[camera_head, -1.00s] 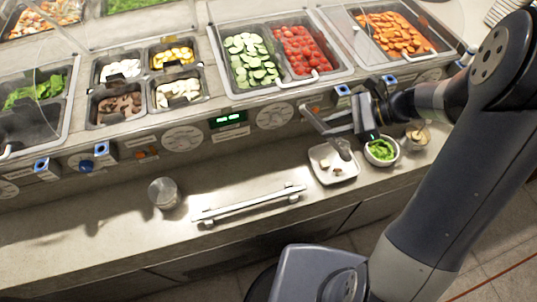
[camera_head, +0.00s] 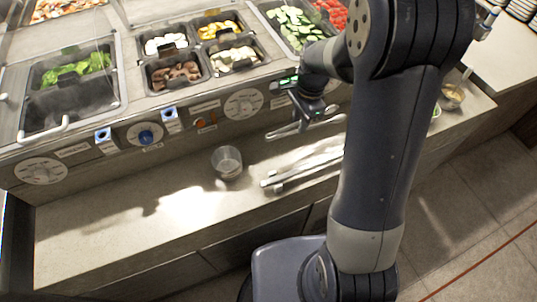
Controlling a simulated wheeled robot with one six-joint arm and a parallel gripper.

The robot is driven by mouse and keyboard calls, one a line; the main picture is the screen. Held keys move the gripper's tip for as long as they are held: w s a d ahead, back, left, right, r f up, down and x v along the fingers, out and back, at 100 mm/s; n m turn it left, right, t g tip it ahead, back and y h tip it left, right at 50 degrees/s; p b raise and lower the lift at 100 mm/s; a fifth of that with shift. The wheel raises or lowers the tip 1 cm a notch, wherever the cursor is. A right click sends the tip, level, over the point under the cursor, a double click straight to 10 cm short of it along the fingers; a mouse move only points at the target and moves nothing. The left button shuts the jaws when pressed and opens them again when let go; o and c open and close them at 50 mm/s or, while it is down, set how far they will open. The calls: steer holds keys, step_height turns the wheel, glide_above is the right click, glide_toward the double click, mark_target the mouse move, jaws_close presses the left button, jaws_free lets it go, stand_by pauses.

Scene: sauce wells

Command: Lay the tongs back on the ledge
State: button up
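My gripper (camera_head: 308,112) hangs over the ledge, in front of the dials, and points down. It appears shut on the tongs (camera_head: 284,132), though the fingers are small and dark here. The silver tongs lie roughly level across the gripper, with one end out to the left and the other to the right near my arm. They look to be above the ledge, apart from it. The pale ledge (camera_head: 110,225) runs along the front of the counter. A silver bar rest (camera_head: 300,172) stands on it below the gripper; my arm hides its right end.
An empty clear cup (camera_head: 227,162) stands on the ledge left of the bar rest. A small sauce bowl (camera_head: 451,96) is at the right, past my arm. Food wells, such as the lettuce well (camera_head: 75,80), line the back. The ledge's left part is clear.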

mark_target(292, 150)
steer(key=f, duration=0.6)
steer(key=f+p, duration=0.1)
steer(key=f, duration=0.3)
steer(key=shift+w+a, duration=0.1)
steer(key=shift+a, duration=0.3)
steer(key=shift+f, duration=0.1)
steer(key=shift+f, duration=0.15)
steer(key=o, duration=0.6)
steer(key=shift+c, duration=0.2)
step_height(292, 150, up, 12)
steer(key=d, duration=0.1)
steer(key=shift+w+r+b, duration=0.15)
steer(key=shift+r+b, duration=0.05)
steer(key=shift+b, duration=0.2)
